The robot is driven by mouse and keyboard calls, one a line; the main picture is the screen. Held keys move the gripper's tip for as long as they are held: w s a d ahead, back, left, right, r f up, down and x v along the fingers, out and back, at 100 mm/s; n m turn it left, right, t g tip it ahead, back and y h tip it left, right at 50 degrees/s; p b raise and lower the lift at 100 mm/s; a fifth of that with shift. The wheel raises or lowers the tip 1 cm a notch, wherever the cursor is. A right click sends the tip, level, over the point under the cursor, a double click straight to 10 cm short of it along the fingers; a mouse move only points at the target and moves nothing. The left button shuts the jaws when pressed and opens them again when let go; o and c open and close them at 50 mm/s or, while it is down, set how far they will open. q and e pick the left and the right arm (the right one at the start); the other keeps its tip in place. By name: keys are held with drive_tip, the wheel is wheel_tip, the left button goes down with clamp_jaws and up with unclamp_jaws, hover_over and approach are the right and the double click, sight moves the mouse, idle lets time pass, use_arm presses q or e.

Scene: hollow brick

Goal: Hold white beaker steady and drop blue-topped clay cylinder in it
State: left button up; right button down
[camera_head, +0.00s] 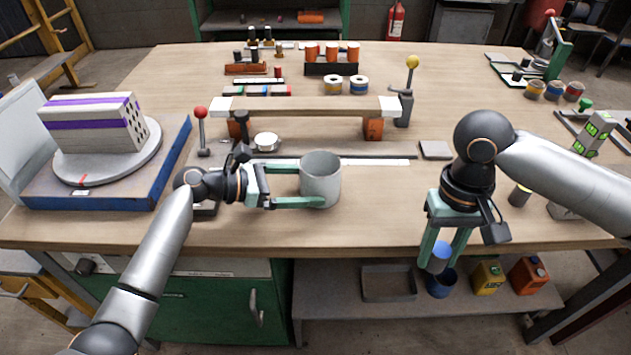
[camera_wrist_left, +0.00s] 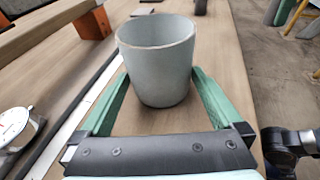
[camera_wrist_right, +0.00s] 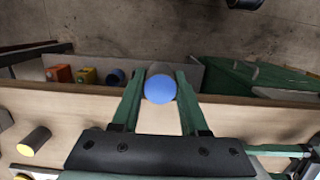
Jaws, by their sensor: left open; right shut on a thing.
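The white beaker (camera_head: 321,180) stands upright on the table, its mouth facing up. My left gripper (camera_head: 312,184) is open with one finger on each side of the beaker; it also shows in the left wrist view (camera_wrist_left: 157,85), and I cannot tell if the fingers touch it. My right gripper (camera_head: 443,245) points down near the table's front edge, right of the beaker. It is shut on the blue-topped clay cylinder (camera_head: 439,258). In the right wrist view the round blue top (camera_wrist_right: 160,88) shows between the fingertips.
A wooden beam on blocks (camera_head: 310,106) spans the table behind the beaker. A red-knobbed lever (camera_head: 201,130) and a round dial (camera_head: 266,140) stand behind my left gripper. A turntable (camera_head: 108,158) with a striped block is at left. The table between both grippers is clear.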

use_arm(q)
drive_tip(key=shift+w+d+f, duration=0.15)
drive_tip(key=shift+d+f, duration=0.1)
drive_tip(key=shift+d, duration=0.3)
drive_tip(key=shift+c, duration=0.2)
